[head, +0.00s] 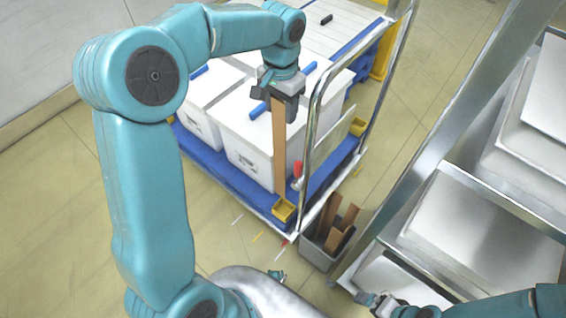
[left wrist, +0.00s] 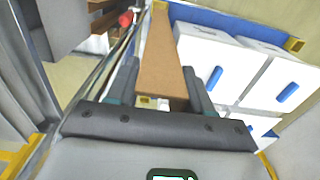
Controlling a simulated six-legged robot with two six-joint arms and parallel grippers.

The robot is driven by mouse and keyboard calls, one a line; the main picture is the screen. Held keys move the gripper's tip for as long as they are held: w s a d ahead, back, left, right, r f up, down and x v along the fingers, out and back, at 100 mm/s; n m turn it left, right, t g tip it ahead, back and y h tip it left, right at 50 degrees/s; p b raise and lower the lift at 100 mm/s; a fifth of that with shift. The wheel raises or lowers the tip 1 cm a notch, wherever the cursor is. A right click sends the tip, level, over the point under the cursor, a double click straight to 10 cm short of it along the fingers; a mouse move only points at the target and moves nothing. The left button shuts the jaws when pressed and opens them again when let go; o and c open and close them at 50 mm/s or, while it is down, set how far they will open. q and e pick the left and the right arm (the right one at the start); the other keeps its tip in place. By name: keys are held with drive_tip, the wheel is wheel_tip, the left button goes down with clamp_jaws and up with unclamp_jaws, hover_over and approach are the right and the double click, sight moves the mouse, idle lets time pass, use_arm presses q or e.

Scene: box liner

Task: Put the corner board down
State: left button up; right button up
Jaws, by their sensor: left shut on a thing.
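The corner board (head: 279,150) is a long brown strip hanging upright from my left gripper (head: 283,84). It stands in front of the near corner of the white boxes (head: 243,135) on the blue cart (head: 235,183). In the left wrist view the board (left wrist: 162,60) runs away from between the two fingers, which are shut on it. Its lower end is near a yellow corner piece (head: 284,209) on the cart; I cannot tell whether it touches. My right gripper (head: 385,303) is low at the bottom right, and its fingers are too unclear to judge.
The cart's chrome handle (head: 313,125) rises just right of the board, with a red knob (head: 297,169) close by. A grey bin (head: 322,247) with several brown boards stands on the floor. A metal rack (head: 440,190) with white boxes fills the right side.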

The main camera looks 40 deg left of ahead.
sight(281, 127)
use_arm(q)
wheel_tip(281, 127, down, 19)
drive_tip(key=b, duration=0.2)
drive_tip(key=shift+b, duration=0.3)
drive_tip(key=o, duration=1.4)
drive_tip(key=shift+c, duration=0.2)
wheel_tip(281, 127, up, 12)
drive_tip(key=shift+r+p, duration=0.15)
drive_tip(key=shift+p, duration=0.85)
drive_tip(key=shift+s, duration=0.1)
